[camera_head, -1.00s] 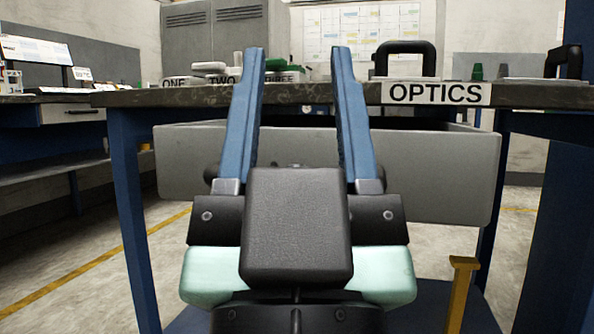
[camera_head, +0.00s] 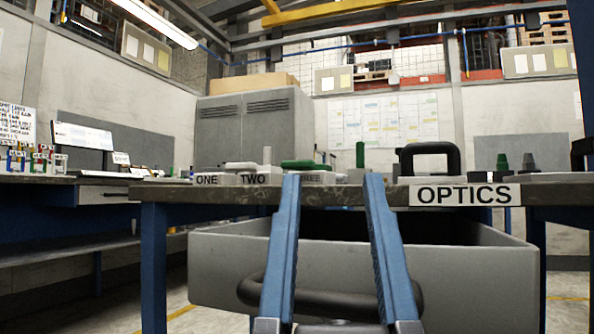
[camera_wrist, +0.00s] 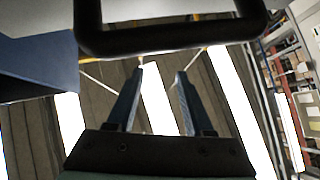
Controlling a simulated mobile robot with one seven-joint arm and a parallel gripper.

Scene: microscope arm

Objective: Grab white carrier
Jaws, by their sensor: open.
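Which thing is the white carrier is not certain. A flat pale piece (camera_head: 240,166) lies on the bench near the label TWO, and an upright pale piece (camera_head: 267,155) stands beside it. In the wrist view my gripper (camera_wrist: 160,70) is also open and empty, against the ceiling.
The drawer has a black bar handle (camera_head: 335,300) behind my fingers; a dark bar (camera_wrist: 180,42) crosses the top of the wrist view. The bench (camera_head: 350,194) also bears a green piece (camera_head: 305,164), a black handled object (camera_head: 430,155) and an OPTICS label (camera_head: 465,195).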

